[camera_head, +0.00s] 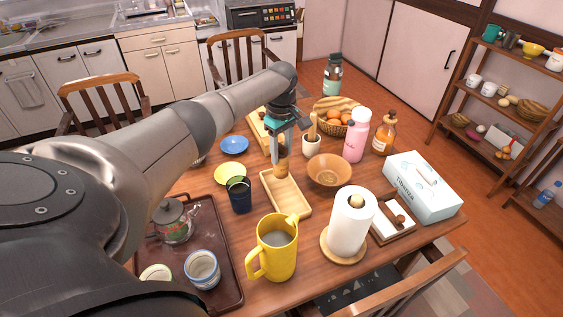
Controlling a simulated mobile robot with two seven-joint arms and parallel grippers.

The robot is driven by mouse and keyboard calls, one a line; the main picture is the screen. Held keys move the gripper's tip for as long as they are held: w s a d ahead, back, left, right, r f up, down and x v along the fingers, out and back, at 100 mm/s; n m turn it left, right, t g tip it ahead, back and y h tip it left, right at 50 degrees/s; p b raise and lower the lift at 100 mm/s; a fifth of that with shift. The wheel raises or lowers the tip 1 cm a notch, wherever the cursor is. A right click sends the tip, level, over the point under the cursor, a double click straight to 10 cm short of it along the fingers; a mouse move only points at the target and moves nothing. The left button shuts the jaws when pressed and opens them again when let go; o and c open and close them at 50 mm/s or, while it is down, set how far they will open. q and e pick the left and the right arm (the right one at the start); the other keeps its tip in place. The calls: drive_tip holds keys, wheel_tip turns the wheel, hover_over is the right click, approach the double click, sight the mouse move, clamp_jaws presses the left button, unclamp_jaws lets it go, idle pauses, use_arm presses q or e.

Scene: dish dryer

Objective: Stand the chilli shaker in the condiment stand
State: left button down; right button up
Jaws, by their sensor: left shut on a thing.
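My left gripper (278,143) points down over the middle of the table and is shut on a small brownish shaker (281,164), which looks to be the chilli shaker. The shaker hangs roughly upright below the fingers; the fingers partly hide it. A light wooden tray (291,201) with a low rim, probably the condiment stand, lies right below and in front of it. The shaker is at the tray's far end; I cannot tell whether it touches the tray. My right gripper is not in view.
A wooden bowl (328,172) and a mortar (311,146) stand close on the right. A dark blue cup (239,196) and yellow plate (228,174) are on the left. A pink bottle (356,136) stands further right.

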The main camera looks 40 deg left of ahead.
sight(281, 169)
use_arm(q)
wheel_tip(281, 169, down, 4)
drive_tip(key=shift+r+b, duration=0.2)
drive_tip(key=shift+b, duration=0.35)
wheel_tip(281, 169, down, 3)
drive_tip(key=shift+r+b, duration=0.15)
drive_tip(key=shift+b, duration=0.5)
drive_tip(key=shift+f, duration=0.3)
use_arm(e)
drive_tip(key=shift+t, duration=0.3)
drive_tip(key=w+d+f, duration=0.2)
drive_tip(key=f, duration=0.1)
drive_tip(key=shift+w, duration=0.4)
use_arm(q)
drive_tip(key=c, duration=0.7)
unclamp_jaws()
drive_tip(key=o, duration=0.3)
drive_tip(key=shift+o, duration=0.2)
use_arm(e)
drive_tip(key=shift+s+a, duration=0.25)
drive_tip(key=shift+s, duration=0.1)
